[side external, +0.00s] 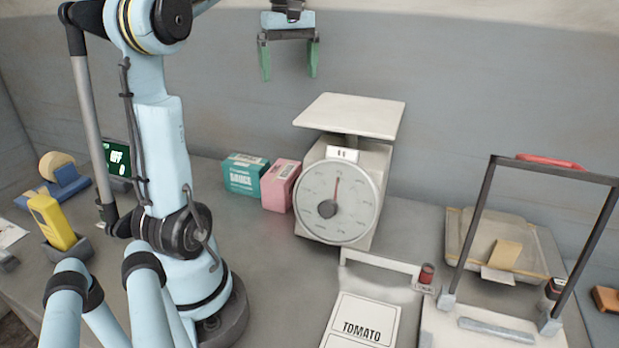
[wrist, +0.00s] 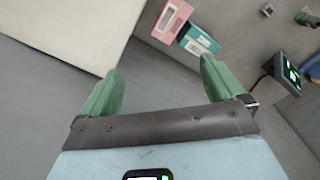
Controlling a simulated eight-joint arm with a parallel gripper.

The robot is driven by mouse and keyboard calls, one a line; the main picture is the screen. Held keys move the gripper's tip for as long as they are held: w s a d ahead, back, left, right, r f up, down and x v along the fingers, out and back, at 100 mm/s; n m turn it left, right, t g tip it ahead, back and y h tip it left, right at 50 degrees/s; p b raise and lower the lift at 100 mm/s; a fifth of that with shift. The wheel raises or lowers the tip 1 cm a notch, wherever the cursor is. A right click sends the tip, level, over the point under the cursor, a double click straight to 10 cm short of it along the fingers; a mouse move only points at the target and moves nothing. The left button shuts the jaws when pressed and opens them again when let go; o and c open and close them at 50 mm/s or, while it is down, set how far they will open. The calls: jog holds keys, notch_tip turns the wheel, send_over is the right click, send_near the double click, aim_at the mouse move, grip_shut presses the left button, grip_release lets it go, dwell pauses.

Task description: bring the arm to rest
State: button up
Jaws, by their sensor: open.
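My gripper (side external: 289,62) hangs at the top middle of the side external view, pointing down, high above the bench and a little left of the scale's pan. Its two green fingers are apart with nothing between them. In the wrist view the gripper (wrist: 160,85) also shows both green fingers spread and empty, with bench surface beyond. The gripper touches nothing.
A dial scale (side external: 340,190) with a flat pan stands below and right of my gripper. Teal (side external: 242,175) and pink (side external: 280,185) boxes stand beside it. A display (side external: 117,158) stands left.

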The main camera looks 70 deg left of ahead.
jog(key=w+d+r+m, duration=0.4)
jog(key=w+d, duration=0.1)
jog(key=d, duration=0.4)
jog(key=shift+d+r, duration=0.15)
jog(key=shift+o, duration=0.4)
jog(key=s+a+n, duration=0.8)
jog(key=a+n, duration=0.2)
jog(key=n, duration=0.4)
notch_tip(320, 180, down, 9)
jog(key=shift+w+d, duration=0.25)
notch_tip(320, 180, up, 10)
dwell(0.7)
